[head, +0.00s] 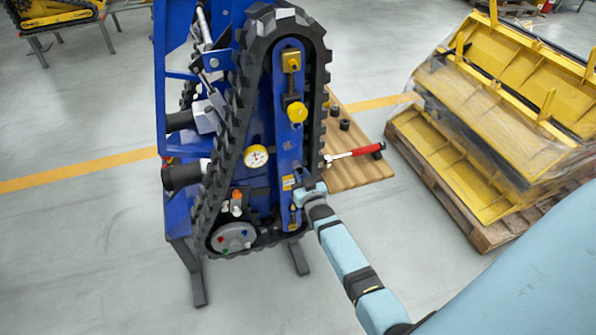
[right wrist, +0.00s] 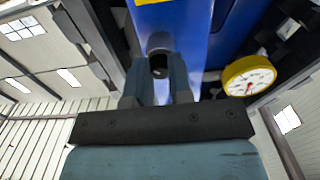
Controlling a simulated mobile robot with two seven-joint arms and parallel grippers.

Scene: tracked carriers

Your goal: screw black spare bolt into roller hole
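The tracked carrier stands upright with a black track (head: 325,60) around a blue side bar (head: 290,150). My right gripper (head: 305,192) is at the lower part of this bar. In the right wrist view, its two fingers (right wrist: 160,80) stand on either side of a dark cylindrical piece, apparently the black bolt (right wrist: 159,66), against the blue bar (right wrist: 185,30). The fingers appear closed on it. The bolt's far end and the roller hole are hidden, so I cannot tell how deep it sits. My left gripper is not in view.
A wooden tabletop (head: 360,178) behind the carrier holds small black parts (head: 345,124) and a red-handled tool (head: 353,154). A yellow gauge (head: 255,157) and yellow knob (head: 298,112) are near the bar. A pallet (head: 440,190) with yellow parts stands right.

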